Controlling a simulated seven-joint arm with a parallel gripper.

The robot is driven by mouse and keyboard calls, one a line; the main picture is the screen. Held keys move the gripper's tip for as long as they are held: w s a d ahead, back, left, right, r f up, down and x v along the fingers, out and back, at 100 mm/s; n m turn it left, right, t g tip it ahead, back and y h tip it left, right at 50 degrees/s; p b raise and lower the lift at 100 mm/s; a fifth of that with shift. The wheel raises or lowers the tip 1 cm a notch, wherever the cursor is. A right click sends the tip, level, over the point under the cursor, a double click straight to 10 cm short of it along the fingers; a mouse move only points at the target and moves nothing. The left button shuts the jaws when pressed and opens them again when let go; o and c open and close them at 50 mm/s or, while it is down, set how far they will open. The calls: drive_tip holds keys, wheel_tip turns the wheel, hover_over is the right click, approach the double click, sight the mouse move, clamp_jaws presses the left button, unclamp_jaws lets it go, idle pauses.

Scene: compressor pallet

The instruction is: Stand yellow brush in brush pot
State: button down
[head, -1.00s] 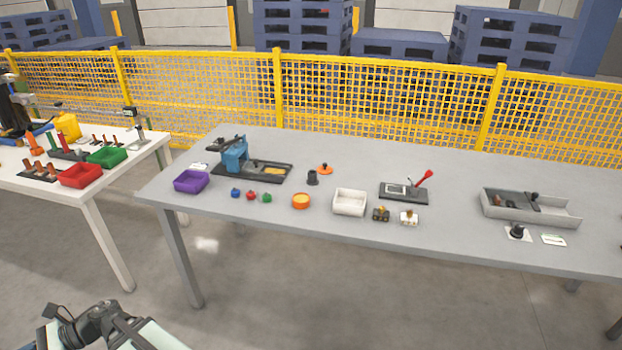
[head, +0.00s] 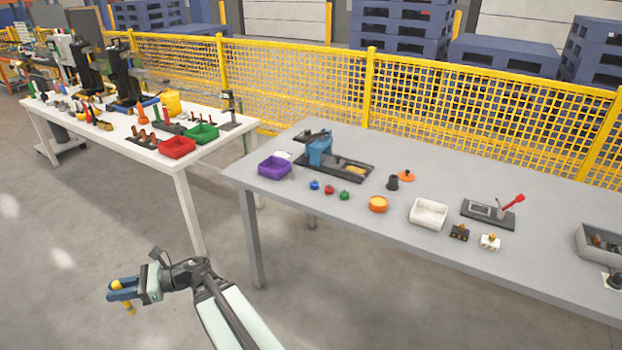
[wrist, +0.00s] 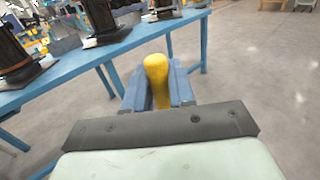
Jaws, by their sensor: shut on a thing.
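My gripper (head: 122,290) is at the lower left of the head view, out over the floor in front of the tables. It is shut on the yellow brush (head: 130,309), whose yellow end shows just below the fingers. In the wrist view the yellow brush (wrist: 157,75) stands between the two blue fingers (wrist: 158,92); only its rounded yellow part shows and its bristles cannot be made out. I cannot tell for sure which thing is the brush pot.
A white table (head: 187,170) at the left bears red (head: 177,149) and green (head: 203,136) bins and several tools. A grey table (head: 330,213) bears a purple bin (head: 274,168), a white bin (head: 428,214) and small parts. Yellow mesh fencing (head: 300,85) stands behind. The floor between is clear.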

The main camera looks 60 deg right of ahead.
drive_tip(key=s+d+r+m+t+h, duration=0.2)
drive_tip(key=s+d+h, duration=0.1)
drive_tip(key=d, duration=0.8)
drive_tip(key=s+d+r+m+t+h, duration=0.1)
drive_tip(key=s+d+m+t+h, duration=0.15)
drive_tip(key=d, duration=0.95)
drive_tip(key=s+d+r+m+t+h, duration=0.1)
drive_tip(key=s+d+r+m+h, duration=0.15)
drive_tip(key=d, duration=0.85)
drive_tip(key=s+d+r+m+g+h, duration=0.1)
drive_tip(key=s+d+r+m+h, duration=0.3)
drive_tip(key=s+d, duration=0.9)
drive_tip(key=s+d+r+m+h, duration=0.2)
drive_tip(key=s+d+h, duration=0.45)
drive_tip(key=d, duration=1.25)
drive_tip(key=s+d+r+m+g+h, duration=0.1)
drive_tip(key=s+d+r+m+h, duration=0.3)
drive_tip(key=s+d, duration=0.9)
drive_tip(key=d+f+m+g+h, duration=0.25)
drive_tip(key=d+h, duration=0.25)
drive_tip(key=d, duration=0.4)
wheel_tip(320, 180, down, 9)
drive_tip(key=g, duration=0.1)
drive_tip(key=shift+s+a+r, duration=0.15)
drive_tip(key=shift+s, duration=0.3)
drive_tip(key=shift+m, duration=0.25)
drive_tip(key=c, duration=0.9)
unclamp_jaws()
drive_tip(key=shift+c, duration=0.2)
